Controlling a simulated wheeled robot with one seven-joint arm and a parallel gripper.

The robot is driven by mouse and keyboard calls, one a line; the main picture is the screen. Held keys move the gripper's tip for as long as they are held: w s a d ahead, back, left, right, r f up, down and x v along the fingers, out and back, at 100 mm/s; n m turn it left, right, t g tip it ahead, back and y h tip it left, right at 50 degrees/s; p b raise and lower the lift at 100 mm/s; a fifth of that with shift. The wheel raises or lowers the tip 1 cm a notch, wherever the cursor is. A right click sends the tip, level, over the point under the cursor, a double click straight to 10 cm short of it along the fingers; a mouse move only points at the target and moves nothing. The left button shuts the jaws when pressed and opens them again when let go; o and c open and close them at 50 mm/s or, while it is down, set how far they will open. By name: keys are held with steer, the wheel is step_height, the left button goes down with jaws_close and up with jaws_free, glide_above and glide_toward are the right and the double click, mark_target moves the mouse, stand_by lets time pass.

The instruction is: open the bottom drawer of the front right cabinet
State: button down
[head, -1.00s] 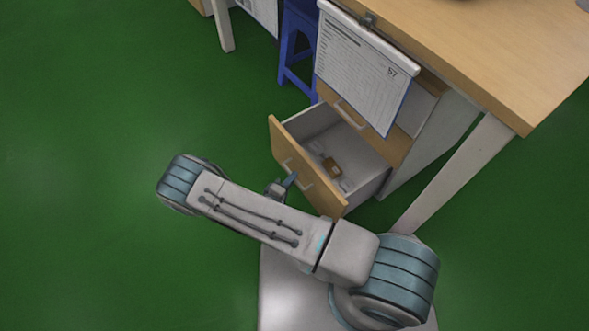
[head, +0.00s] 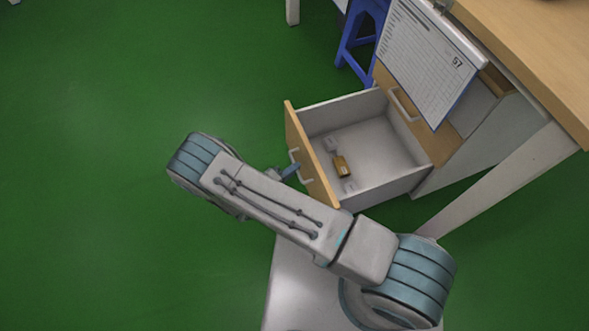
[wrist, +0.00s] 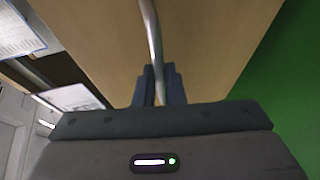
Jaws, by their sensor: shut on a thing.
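The cabinet (head: 470,150) stands under the wooden table at the right in the head view. Its bottom drawer (head: 385,188) is pulled well out, with a wooden front (head: 311,160) and grey-white inside. A small brown box and small pale items lie in it. My gripper (head: 290,170) is at the outer face of the drawer front, partly hidden by my arm. In the wrist view, my gripper's fingers (wrist: 158,85) are shut on the metal drawer handle (wrist: 152,40), which runs up between them in front of the wooden panel.
A clipboard with a printed sheet (head: 425,60) hangs from the table edge over the upper cabinet. A table leg (head: 490,180) stands right of the drawer. A blue stool (head: 362,40) is behind. Green floor (head: 100,200) at the left is clear.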

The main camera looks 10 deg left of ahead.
steer(key=shift+w, duration=0.1)
steer(key=c, duration=1.5)
jaws_free()
steer(key=shift+a, duration=0.1)
steer(key=p+v, duration=0.3)
steer(key=v, duration=1)
steer(key=shift+s+a, duration=0.15)
steer(key=shift+s, duration=0.2)
steer(key=shift+r, duration=0.1)
